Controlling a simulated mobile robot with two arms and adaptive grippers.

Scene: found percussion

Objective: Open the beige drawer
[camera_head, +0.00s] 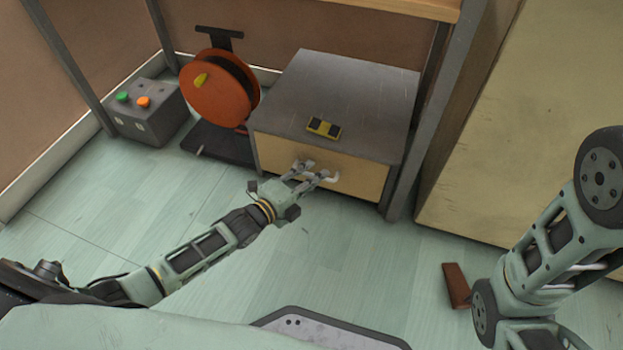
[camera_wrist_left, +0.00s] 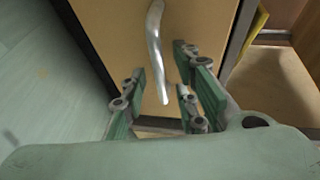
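The beige drawer (camera_head: 362,181) is the front of a grey-topped cabinet low on the floor, and it looks closed. In the left wrist view its beige front (camera_wrist_left: 115,28) fills the upper middle, with a curved metal handle (camera_wrist_left: 155,45) on it. My left gripper (camera_head: 314,172) is at the drawer front. In the left wrist view the left gripper (camera_wrist_left: 158,88) is open, its fingers on both sides of the handle's lower end with gaps visible. I cannot tell whether a finger touches the handle. My right arm shows at the right, but its gripper is out of view.
A yellow-and-black block (camera_head: 323,128) lies on the cabinet top (camera_head: 350,85). An orange reel (camera_head: 215,88) and a grey button box (camera_head: 150,112) stand left of the cabinet. A dark metal post (camera_head: 420,125) is close on its right. The floor in front is largely clear.

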